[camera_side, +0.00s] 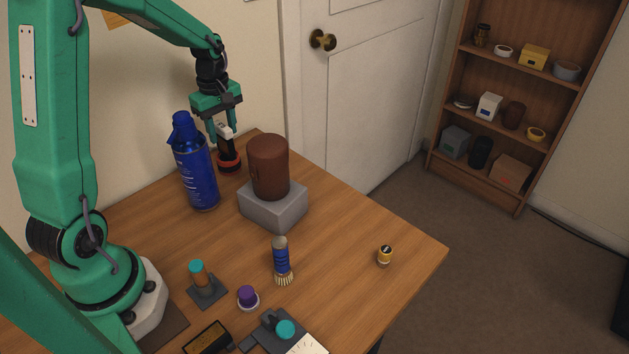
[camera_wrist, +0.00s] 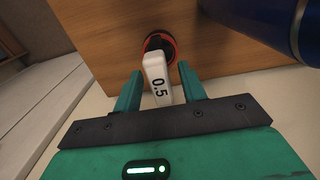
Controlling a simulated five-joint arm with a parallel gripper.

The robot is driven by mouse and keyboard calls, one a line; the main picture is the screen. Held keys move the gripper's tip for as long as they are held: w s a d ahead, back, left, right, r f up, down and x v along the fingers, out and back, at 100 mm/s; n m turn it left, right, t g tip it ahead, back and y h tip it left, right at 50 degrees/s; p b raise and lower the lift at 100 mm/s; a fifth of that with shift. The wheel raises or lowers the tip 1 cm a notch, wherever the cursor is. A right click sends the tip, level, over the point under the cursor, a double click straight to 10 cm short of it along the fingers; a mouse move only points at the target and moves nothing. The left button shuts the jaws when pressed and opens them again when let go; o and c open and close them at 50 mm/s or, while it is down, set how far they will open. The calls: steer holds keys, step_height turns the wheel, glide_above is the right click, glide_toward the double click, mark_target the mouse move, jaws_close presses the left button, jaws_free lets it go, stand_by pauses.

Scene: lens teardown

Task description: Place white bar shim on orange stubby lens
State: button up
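The white bar shim (camera_wrist: 156,75), marked 0.5, lies between my gripper's fingers (camera_wrist: 160,70) in the wrist view. Narrow gaps show on both sides of it, so the gripper looks open around it. The black stubby lens with an orange-red ring (camera_wrist: 169,42) is just beyond the shim's far end. In the side view, the shim (camera_side: 224,131) is over the top of the lens (camera_side: 229,162), with my gripper (camera_side: 223,142) pointing down around it. The shim seems to meet the lens, but firm contact is hard to tell. The lens top is partly hidden.
A blue spray bottle (camera_side: 195,170) stands close left of the lens. A brown cylinder (camera_side: 268,165) on a grey block (camera_side: 272,208) stands close right. A brush (camera_side: 282,262), purple-capped part (camera_side: 248,297) and small yellow part (camera_side: 385,254) are nearer. The table's right side is mostly clear.

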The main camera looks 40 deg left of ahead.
steer(key=shift+r, duration=0.1)
step_height(320, 180, up, 12)
stand_by(0.9)
steer(key=shift+d+r, duration=0.1)
steer(key=shift+r, duration=0.05)
stand_by(0.3)
steer(key=s+d+r+m+t, duration=0.2)
steer(key=s+d+m+t, duration=0.3)
steer(key=s+d+m, duration=1)
steer(key=d+m, duration=0.2)
steer(key=m, duration=0.1)
steer(key=shift+s+d+r+t, duration=0.15)
steer(key=shift+s+t, duration=0.15)
